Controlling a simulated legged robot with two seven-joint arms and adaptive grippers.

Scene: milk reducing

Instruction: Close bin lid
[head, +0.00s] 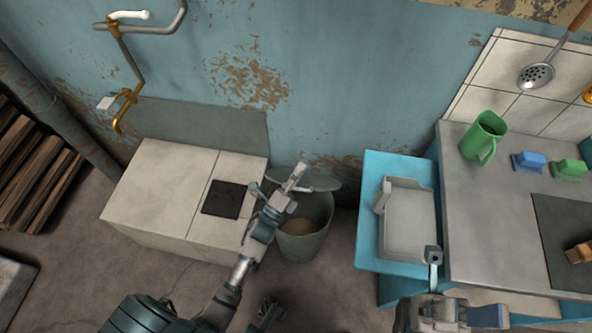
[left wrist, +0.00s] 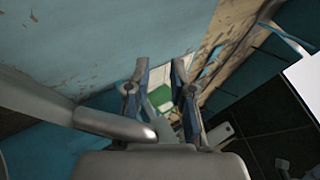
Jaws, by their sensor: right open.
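The grey bin (head: 306,246) stands on the floor against the wall, between the white tiled block and the blue cabinet. Its mouth is uncovered and something brownish shows inside. The lid (head: 322,184) is tipped up at the back, near the wall, partly hidden by my gripper. My left gripper (head: 277,182) is over the left and back part of the bin, fingers spread and empty; contact with the lid cannot be told. Its fingers (left wrist: 160,92) also show apart in the left wrist view. My right gripper (head: 462,285) is open and empty by the counter's front left edge.
The white tiled block (head: 160,190) with a dark plate (head: 224,199) is left of the bin. The counter (head: 505,210) holds a green mug (head: 484,137). Floor in front of the bin is partly open.

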